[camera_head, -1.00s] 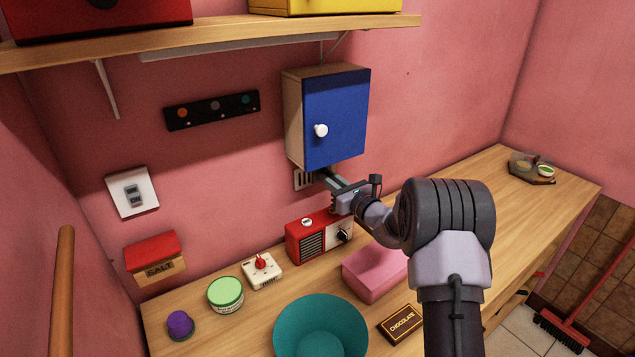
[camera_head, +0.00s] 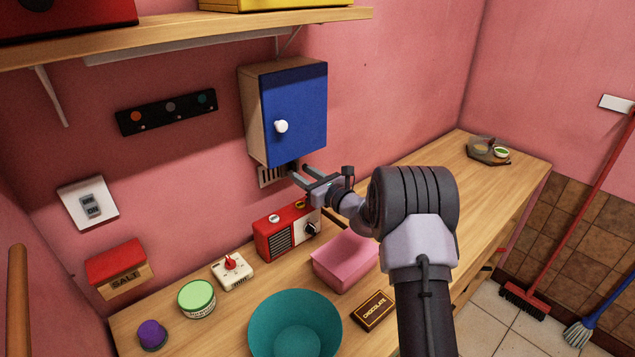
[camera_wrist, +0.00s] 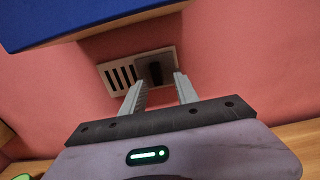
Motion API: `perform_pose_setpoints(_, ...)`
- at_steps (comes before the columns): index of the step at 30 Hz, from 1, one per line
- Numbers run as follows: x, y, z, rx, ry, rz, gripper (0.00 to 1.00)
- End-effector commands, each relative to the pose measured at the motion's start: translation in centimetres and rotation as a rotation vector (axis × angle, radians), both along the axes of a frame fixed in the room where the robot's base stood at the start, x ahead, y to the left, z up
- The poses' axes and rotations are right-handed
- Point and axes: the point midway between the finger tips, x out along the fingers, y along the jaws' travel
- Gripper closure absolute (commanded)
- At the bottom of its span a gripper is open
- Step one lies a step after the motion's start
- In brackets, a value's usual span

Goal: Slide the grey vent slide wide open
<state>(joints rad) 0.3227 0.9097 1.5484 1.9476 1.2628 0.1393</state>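The vent (camera_head: 268,177) is a pale plate low on the pink wall, just under the blue-doored cabinet. In the wrist view it shows dark upright slots (camera_wrist: 121,78) on its left and the grey slide (camera_wrist: 144,72) on its right. A dark upright grip (camera_wrist: 155,70) stands out from the slide. My gripper (camera_head: 300,173) is open, with two separate fingers pointing at the vent. In the wrist view the fingertips (camera_wrist: 160,79) are below and to either side of the grip, with nothing between them. I cannot tell whether either finger touches the slide.
The cabinet (camera_head: 296,112) hangs close above my fingers. A red radio (camera_head: 287,231) stands on the counter (camera_head: 420,200) below, beside a pink box (camera_head: 345,262). A teal bowl (camera_head: 262,325) is in front. Wall to the right of the vent is clear.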

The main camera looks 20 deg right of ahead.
Motion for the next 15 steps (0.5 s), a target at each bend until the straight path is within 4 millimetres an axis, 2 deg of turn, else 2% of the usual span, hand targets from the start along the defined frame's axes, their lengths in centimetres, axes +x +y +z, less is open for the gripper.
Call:
perform_pose_setpoints(9, -9.2, -4.0, 0.4, 0.003, 0.002, -0.006, 0.64)
perform_pose_setpoints(15, -13.6, -5.7, 0.3, 0.003, -0.001, -0.005, 0.64)
